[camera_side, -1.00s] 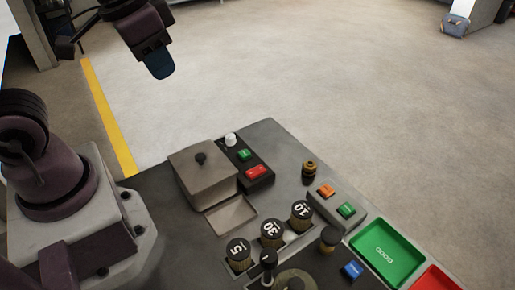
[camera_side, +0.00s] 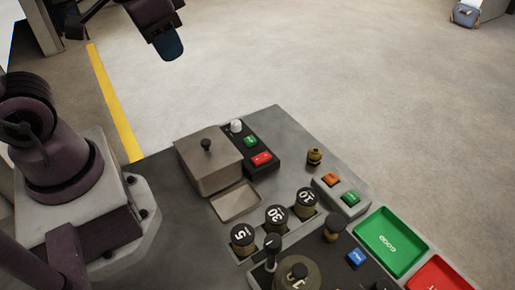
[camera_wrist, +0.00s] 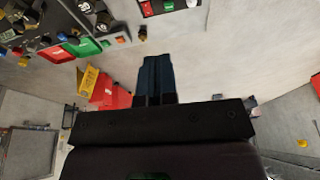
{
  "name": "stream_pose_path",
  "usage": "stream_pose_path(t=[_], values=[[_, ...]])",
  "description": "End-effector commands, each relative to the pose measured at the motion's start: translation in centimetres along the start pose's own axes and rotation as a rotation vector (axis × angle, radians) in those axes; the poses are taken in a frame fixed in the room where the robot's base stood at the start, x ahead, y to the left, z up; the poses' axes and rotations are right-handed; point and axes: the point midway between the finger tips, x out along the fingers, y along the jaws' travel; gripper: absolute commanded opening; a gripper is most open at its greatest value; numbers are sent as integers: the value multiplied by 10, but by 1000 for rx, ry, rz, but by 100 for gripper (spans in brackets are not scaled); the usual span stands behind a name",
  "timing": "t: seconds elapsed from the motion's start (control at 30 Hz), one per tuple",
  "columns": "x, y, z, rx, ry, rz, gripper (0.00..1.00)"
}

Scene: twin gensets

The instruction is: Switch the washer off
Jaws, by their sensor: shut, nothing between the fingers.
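In the side view a grey box (camera_side: 208,165) with a black-knobbed lid stands on the console. Beside it a black panel (camera_side: 251,147) carries a white lamp or knob (camera_side: 236,126), a green button (camera_side: 250,141) and a red button (camera_side: 262,158). No readable label shows which unit is the washer. The wrist view shows the red button (camera_wrist: 147,8) and green button (camera_wrist: 168,6) at its top edge. My gripper (camera_side: 170,45) is shut and empty, off beyond the console's far left; its blue fingers (camera_wrist: 157,60) are together and touch nothing.
A grey panel holds an orange button (camera_side: 331,179) and a green button (camera_side: 350,198). Numbered black-topped cylinders (camera_side: 277,214), a blue button (camera_side: 355,258), a green tray (camera_side: 412,263) and a red tray (camera_side: 436,279) crowd the front.

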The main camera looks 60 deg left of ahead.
Motion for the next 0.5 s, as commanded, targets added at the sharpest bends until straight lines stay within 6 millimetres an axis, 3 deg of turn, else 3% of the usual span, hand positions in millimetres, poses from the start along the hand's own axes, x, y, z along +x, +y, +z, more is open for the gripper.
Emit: stream_pose_path(t=[0.27,0.5], values=[[60,10,-31,321,-199,21,0],[123,26,-54,757,-299,126,0]])
